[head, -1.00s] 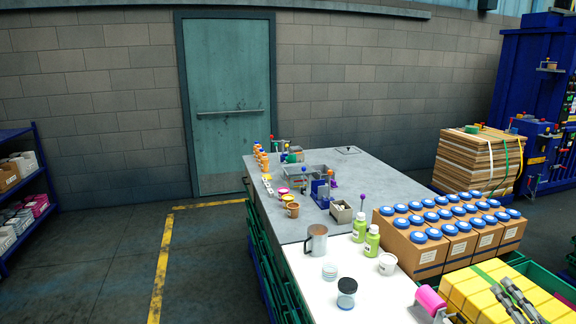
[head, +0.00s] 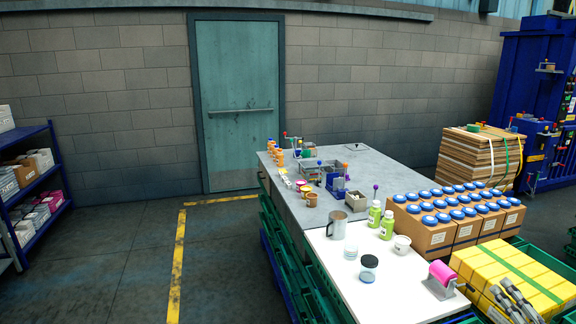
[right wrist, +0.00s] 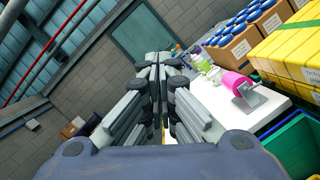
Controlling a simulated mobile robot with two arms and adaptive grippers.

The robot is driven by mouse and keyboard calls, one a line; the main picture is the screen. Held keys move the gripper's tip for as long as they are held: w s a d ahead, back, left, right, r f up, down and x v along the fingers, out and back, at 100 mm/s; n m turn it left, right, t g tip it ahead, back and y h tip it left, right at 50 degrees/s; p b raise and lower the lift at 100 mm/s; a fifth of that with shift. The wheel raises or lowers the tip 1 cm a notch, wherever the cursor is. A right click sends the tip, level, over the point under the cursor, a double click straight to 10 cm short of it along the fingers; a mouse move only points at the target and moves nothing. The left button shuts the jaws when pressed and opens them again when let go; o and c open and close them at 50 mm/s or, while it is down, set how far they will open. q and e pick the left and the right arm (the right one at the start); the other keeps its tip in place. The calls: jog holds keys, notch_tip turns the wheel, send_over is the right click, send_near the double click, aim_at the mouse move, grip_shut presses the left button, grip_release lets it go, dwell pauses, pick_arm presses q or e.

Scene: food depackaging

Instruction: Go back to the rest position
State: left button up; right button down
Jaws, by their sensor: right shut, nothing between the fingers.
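My right gripper (head: 502,287) is at the lower right of the head view, in front of the yellow boxes (head: 500,268). In the right wrist view my right gripper (right wrist: 158,62) has its grey fingers together with nothing between them. It is clear of the white worktop (head: 385,292), which lies to its right in the wrist view. My left gripper is not in the head view.
On the worktop stand a metal mug (head: 337,225), green bottles (head: 387,225), a dark-lidded jar (head: 368,268) and a pink roller (head: 442,273). Cartons with blue-lidded jars (head: 430,238) stand behind the yellow boxes. Left of the tables is open floor (head: 225,270).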

jog(key=s+a+f+m+g+h, duration=0.2)
jog(key=s+a+f+m+g, duration=0.2)
jog(key=a+f+m, duration=0.4)
jog(key=s+a+f+m+g+h, duration=0.1)
jog(key=s+a+f+m+g, duration=0.3)
jog(key=a+f+m, duration=0.45)
jog(key=s+a+f+m+g, duration=0.2)
jog(key=s+a+m+g, duration=0.3)
jog(key=s, duration=0.6)
jog(key=s+a+f+m+g, duration=0.3)
jog(key=s+a+m, duration=0.3)
jog(key=s, duration=0.5)
notch_tip(320, 180, down, 38)
jog(key=s+r+g+b, duration=0.1)
jog(key=s+g+b, duration=0.1)
jog(key=b, duration=0.9)
pick_arm(q)
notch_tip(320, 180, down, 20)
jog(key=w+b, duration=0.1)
jog(key=b, duration=0.8)
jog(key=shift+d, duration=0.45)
pick_arm(e)
jog(key=s+d+f, duration=0.1)
jog(key=s+f, duration=0.7)
jog(key=f, duration=0.4)
jog(key=s+d+f+g, duration=0.1)
jog(key=s+f, duration=0.7)
jog(key=f, duration=0.5)
jog(key=shift+s+d+y, duration=0.3)
jog(key=shift+d, duration=0.1)
